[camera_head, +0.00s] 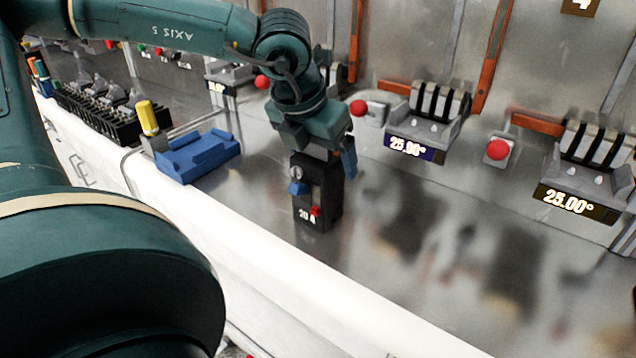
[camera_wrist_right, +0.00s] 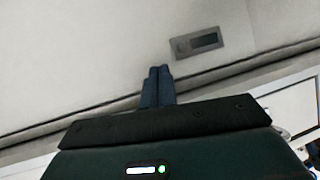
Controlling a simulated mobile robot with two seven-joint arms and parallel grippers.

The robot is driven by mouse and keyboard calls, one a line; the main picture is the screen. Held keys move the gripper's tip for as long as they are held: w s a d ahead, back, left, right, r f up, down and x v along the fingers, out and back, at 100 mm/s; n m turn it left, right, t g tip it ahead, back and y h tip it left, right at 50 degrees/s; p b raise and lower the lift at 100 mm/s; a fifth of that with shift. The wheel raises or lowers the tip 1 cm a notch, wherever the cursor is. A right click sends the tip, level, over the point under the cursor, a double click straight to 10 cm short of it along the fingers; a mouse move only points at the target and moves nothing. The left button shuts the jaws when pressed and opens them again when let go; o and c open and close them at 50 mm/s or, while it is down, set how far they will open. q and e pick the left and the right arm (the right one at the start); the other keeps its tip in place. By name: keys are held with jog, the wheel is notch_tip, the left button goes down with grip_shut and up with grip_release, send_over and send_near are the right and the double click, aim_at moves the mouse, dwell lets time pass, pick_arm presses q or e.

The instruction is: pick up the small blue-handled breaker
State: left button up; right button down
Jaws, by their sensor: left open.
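The small black breaker (camera_head: 321,199) stands upright on the metal bench top near its front edge. It has a blue handle (camera_head: 297,188), a red button low on its front and a "20 A" label. My left gripper (camera_head: 328,158) is directly above it, pointing down and open. One blue finger shows at the right of the breaker's top; the other finger is hidden. I cannot tell whether the fingers touch the breaker. My right gripper (camera_wrist_right: 157,86) shows in the right wrist view with its fingers together and nothing between them, away from the breaker.
A black rack (camera_head: 95,112) is further left. Test stations with "25.00°" displays (camera_head: 566,199) and red buttons (camera_head: 498,150) line the back. The bench right of the breaker is clear.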

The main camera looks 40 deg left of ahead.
pick_arm(q)
jog(key=shift+c, duration=0.5)
jog(key=shift+r, duration=0.1)
grip_shut()
dwell(0.3)
